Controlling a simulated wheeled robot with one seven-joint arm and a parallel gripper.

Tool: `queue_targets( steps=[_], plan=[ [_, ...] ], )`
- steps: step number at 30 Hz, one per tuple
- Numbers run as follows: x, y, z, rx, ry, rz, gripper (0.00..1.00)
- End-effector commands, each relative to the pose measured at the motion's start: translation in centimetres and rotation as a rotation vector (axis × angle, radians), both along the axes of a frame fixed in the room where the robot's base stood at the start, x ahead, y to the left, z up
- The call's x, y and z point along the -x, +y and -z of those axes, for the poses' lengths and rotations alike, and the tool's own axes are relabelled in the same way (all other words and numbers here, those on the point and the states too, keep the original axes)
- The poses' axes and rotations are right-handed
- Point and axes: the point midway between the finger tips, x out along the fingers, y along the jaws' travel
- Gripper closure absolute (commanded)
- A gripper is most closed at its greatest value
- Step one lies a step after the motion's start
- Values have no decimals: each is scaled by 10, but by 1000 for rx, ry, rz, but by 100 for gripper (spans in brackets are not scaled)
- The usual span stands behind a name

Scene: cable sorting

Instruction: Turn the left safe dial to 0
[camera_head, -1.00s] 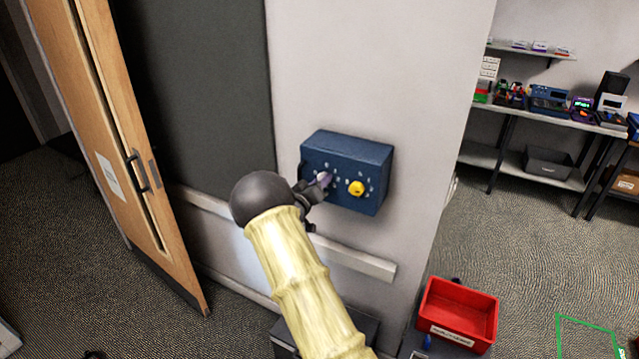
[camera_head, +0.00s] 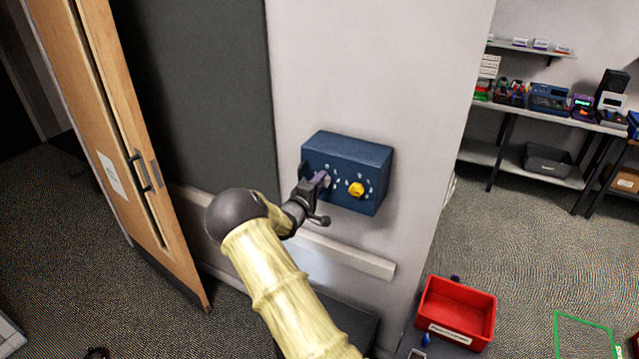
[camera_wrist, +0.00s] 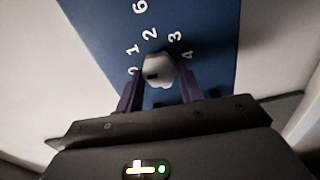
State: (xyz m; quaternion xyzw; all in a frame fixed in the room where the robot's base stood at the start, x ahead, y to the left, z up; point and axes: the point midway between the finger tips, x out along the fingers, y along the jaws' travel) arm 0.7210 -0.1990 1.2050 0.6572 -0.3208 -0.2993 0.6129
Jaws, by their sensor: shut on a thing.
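The blue safe box (camera_head: 362,154) is fixed on the light wall panel in the head view. It carries two dials with white numbers around them. The right dial (camera_head: 356,188) is yellow. The left dial is pale grey-white (camera_wrist: 158,70) in the wrist view, with a dark mark on its face toward the lower left. Digits 0, 1, 2, 3 and 4 show around it, and a 6 lies farther up the box. My gripper (camera_wrist: 157,84) is shut on the left dial, one purple finger on each side. In the head view my gripper (camera_head: 318,181) mostly hides that dial.
A wooden door (camera_head: 125,150) stands at the left. A pale rail (camera_head: 350,256) runs along the wall below the box. A red bin (camera_head: 457,309) sits at the lower right, and shelves with devices (camera_head: 548,100) stand at the back right.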

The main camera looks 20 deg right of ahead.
Motion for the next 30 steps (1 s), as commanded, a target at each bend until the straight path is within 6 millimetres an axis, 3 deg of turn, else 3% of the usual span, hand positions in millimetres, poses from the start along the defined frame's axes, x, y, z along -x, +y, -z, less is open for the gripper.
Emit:
queue_targets(
  steps=[20,21,24,30],
  plan=[
    [-2,3,-1,54,65,-6,85],
    [-2,3,-1,53,64,-6,59],
    [-1,2,-1,52,65,-5,42],
    [-1,1,0,52,66,-2,42]
  ],
)
